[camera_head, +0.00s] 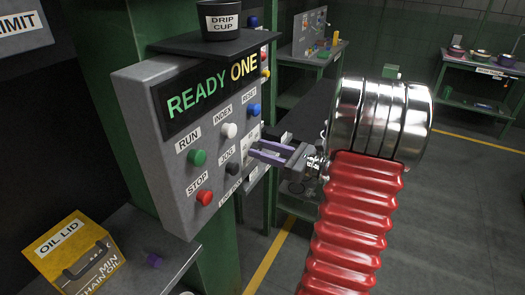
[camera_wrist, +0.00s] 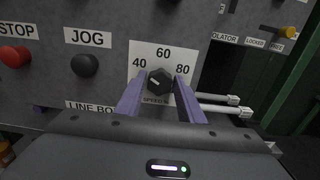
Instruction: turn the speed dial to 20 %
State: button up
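The speed dial (camera_wrist: 160,81) is a dark knob on a white scale plate (camera_wrist: 163,52) marked 40, 60 and 80 in the wrist view. A small pale mark shows on the knob's left side, towards the 40 side; its exact setting is hard to read. The lower part of the scale is partly hidden. My gripper (camera_wrist: 160,84) has its two purple fingers on either side of the knob, with narrow gaps seeming to show, so it looks open. In the head view my gripper (camera_head: 267,152) is at the panel's right side, and the dial is hidden there.
The grey control panel (camera_head: 150,160) carries a black JOG button (camera_wrist: 85,65), a red STOP button (camera_wrist: 15,56) and a green RUN button (camera_head: 197,158). Two pale rods (camera_wrist: 222,99) lie right of my fingers. A drip cup (camera_head: 220,22) stands on the shelf above.

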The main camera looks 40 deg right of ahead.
jog(key=c, duration=0.6)
jog(key=shift+a, duration=0.15)
jog(key=shift+n, duration=0.5)
jog(key=n, duration=1.1)
jog(key=shift+s+a+f, duration=0.1)
jog(key=shift+a+f, duration=0.05)
jog(key=shift+f, duration=0.05)
jog(key=o, duration=1)
